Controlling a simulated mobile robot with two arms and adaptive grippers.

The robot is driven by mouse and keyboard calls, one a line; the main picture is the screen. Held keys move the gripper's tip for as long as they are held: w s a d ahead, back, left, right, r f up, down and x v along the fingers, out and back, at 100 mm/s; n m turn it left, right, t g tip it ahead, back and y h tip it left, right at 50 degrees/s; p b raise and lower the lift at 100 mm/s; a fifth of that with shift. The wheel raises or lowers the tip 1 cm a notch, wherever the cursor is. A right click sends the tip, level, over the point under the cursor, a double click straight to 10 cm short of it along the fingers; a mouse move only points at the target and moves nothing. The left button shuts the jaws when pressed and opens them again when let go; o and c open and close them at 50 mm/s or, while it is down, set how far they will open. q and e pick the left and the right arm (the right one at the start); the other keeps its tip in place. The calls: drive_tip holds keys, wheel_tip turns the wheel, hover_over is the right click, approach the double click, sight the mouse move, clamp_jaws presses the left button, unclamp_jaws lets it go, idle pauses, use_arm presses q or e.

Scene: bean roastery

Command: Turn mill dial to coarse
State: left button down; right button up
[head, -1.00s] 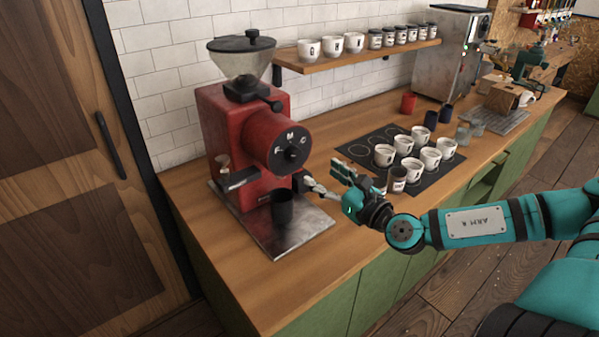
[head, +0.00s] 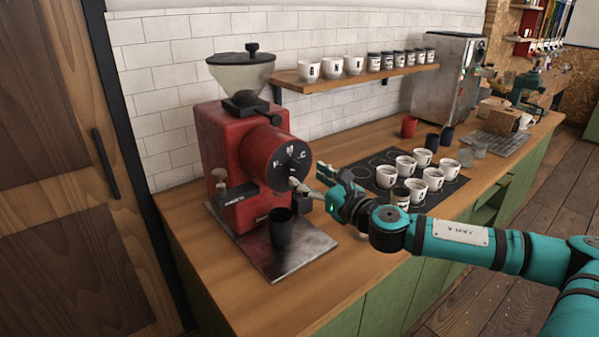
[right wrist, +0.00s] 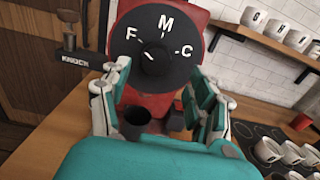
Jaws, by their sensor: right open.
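The red mill (head: 222,140) stands on the left of the counter. Its round black dial (head: 289,166) faces right and carries the letters F, M and C. In the right wrist view the dial (right wrist: 155,68) fills the upper middle, with F left, M at the top and C right. My right gripper (head: 308,180) is open in front of the dial. In the right wrist view its fingers (right wrist: 160,80) stand either side of the dial's lower part, and contact is unclear. My left gripper is not in view.
A dark cup (head: 281,228) stands on the mill's metal tray (head: 290,262), below the gripper. Several white cups (head: 420,178) stand on a dark mat to the right. A shelf (head: 350,78) with cups and jars hangs behind.

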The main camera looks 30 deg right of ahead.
sight(296, 171)
drive_tip(key=w, duration=0.1)
drive_tip(key=w+p, duration=0.1)
drive_tip(key=shift+w+a+r, duration=0.15)
drive_tip(key=shift+w+a, duration=0.3)
drive_tip(key=shift+w, duration=0.4)
drive_tip(key=c, duration=1.2)
